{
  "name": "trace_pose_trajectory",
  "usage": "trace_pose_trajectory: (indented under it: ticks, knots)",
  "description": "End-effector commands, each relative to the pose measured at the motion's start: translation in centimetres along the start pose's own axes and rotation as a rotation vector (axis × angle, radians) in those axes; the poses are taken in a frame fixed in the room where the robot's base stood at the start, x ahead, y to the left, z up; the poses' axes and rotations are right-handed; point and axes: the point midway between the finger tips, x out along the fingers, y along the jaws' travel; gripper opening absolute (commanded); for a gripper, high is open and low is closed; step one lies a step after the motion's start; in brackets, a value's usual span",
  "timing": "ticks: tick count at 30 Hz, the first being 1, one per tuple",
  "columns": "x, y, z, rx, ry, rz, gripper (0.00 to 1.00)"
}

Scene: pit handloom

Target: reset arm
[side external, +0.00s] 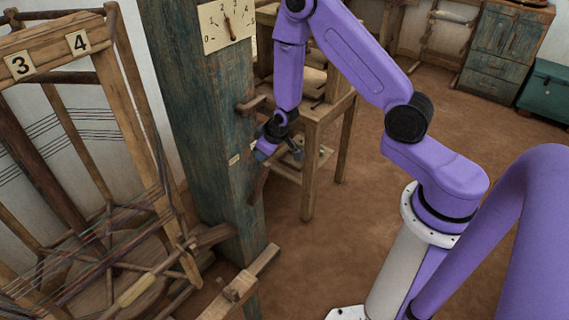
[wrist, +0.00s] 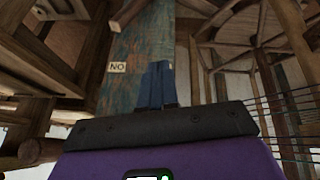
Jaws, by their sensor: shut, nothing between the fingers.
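My gripper (side external: 265,148) hangs at the end of my purple arm, beside the weathered blue-green post (side external: 190,120) in the side external view. In the wrist view its two blue fingers (wrist: 157,85) are together with nothing between them. They point toward the post (wrist: 136,55), which bears a small "NO" label (wrist: 117,67). I cannot tell whether the fingertips touch the post. A wooden peg (side external: 250,104) sticks out of the post above my gripper, and a darker wooden lever (side external: 258,186) sits below it.
A dial plate (side external: 227,25) with numbers and a pointer is high on the post. A wooden stand (side external: 310,150) is behind my gripper. Brown floor (side external: 340,230) lies open right of it.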

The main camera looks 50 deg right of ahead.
Motion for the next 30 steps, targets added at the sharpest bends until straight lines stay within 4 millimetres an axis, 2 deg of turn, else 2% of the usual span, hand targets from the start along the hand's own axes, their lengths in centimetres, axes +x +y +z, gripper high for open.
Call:
trace_pose_trajectory:
  ticks: [3,8,15,22,26,30]
  knots:
    - [-3.3,-3.3,-1.0,-0.076,-0.018,-0.082,0.0]
    - [-8.0,-7.2,-0.8,-0.183,-0.063,-0.177,0.0]
    - [-15.7,-11.6,2.1,-0.358,-0.142,-0.284,0.0]
    - [-23.2,-13.4,6.7,-0.537,-0.218,-0.346,0.0]
    - [-27.1,-13.2,9.8,-0.642,-0.259,-0.362,0.0]
    - [-30.8,-12.2,13.0,-0.746,-0.297,-0.364,0.0]
